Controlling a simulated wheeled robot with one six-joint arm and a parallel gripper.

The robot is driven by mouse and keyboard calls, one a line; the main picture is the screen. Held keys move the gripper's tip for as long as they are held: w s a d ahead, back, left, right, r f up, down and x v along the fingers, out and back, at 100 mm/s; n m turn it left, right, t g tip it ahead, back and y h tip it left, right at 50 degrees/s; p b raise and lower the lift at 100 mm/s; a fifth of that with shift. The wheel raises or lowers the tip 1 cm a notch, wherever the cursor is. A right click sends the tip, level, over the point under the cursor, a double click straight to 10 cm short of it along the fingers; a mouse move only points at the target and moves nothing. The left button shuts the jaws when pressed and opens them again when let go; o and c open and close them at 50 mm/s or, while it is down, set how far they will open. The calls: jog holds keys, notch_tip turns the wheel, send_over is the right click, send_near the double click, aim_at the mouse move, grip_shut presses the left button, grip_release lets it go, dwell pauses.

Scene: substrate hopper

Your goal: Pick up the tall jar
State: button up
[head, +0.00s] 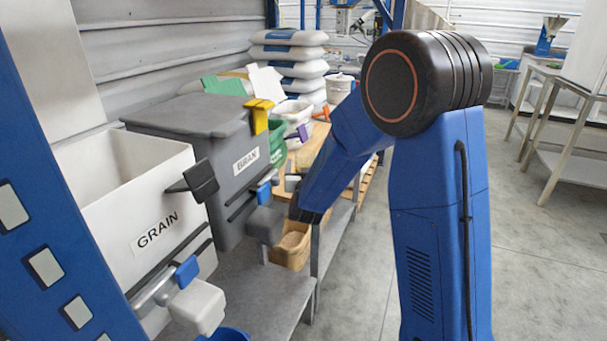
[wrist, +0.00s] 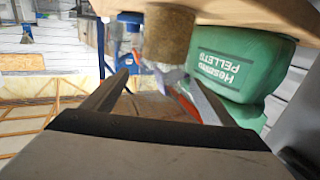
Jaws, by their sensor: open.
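No tall jar can be made out for certain in the head view. In the wrist view a brown, rough-looking cylinder (wrist: 168,35) stands out at the top middle, against a wooden surface (wrist: 240,12); I cannot tell whether it is the tall jar. My gripper (wrist: 158,82) is open, its two fingers apart and pointing toward the area just below the cylinder in the picture. Nothing is clearly held between them. In the head view my arm reaches down to the left, and its fingers cannot be made out.
A white GRAIN hopper (head: 155,215) and a grey BRAN hopper (head: 230,165) stand at left. Stacked sacks (head: 290,55) and a white bucket (head: 341,88) stand behind.

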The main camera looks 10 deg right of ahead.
jog(key=shift+x, duration=1.1)
jog(key=shift+f+x, duration=0.15)
jog(key=shift+x, duration=1.25)
jog(key=shift+f+x, duration=0.1)
jog(key=shift+x, duration=1.25)
jog(key=shift+a, duration=0.1)
jog(key=c, duration=1.5)
jog(key=shift+r, duration=5.05)
